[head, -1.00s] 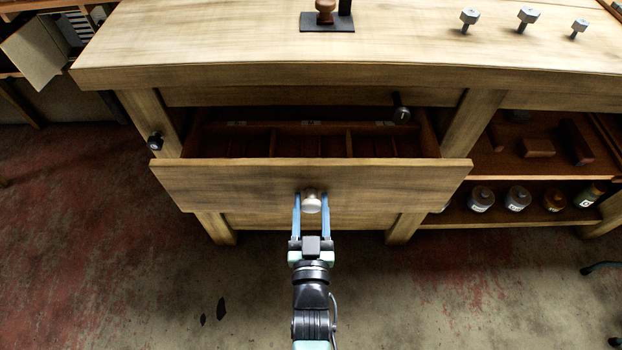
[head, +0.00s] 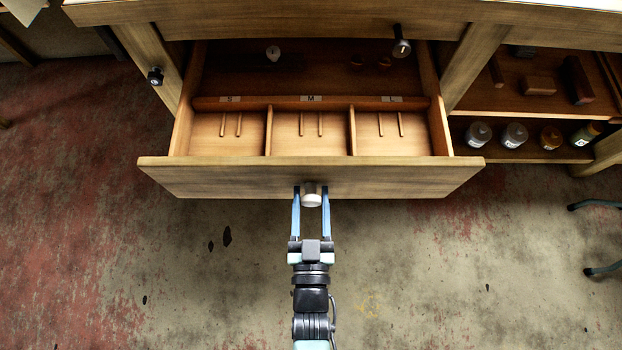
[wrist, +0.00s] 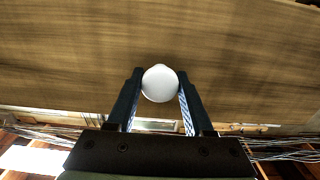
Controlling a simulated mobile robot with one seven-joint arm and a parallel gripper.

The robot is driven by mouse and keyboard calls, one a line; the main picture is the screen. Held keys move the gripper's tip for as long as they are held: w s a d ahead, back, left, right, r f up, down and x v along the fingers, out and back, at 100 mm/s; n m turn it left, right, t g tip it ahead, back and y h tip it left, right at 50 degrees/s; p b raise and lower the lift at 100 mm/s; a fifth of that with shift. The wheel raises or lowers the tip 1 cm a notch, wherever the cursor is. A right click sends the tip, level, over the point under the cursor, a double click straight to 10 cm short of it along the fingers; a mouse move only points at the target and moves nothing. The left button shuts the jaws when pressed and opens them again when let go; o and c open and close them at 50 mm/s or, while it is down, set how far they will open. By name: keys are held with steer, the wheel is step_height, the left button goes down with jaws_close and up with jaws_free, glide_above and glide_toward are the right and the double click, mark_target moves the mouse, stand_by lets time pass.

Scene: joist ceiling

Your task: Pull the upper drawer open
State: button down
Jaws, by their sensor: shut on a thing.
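The upper drawer (head: 240,181) stands well out from the workbench (head: 330,18) in the head view. Its front compartments, labelled S, M and L, show fully, with thin ribs on their floors and no objects in them. A deeper section lies behind them. My gripper (head: 311,196) is shut on the round pale knob (head: 312,199) at the middle of the drawer front. In the wrist view the knob (wrist: 160,83) sits between my two fingers (wrist: 158,95), close against the wooden front (wrist: 80,50).
A few small items (head: 273,53) lie in the drawer's rear section. A black knob (head: 155,76) is on the bench's left leg, and a dark-handled item (head: 401,45) is above the drawer. Shelves at right hold several jars (head: 514,135) and blocks. The floor in front is clear.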

steer(key=shift+c, duration=1.5)
jaws_free()
steer(key=s, duration=1.3)
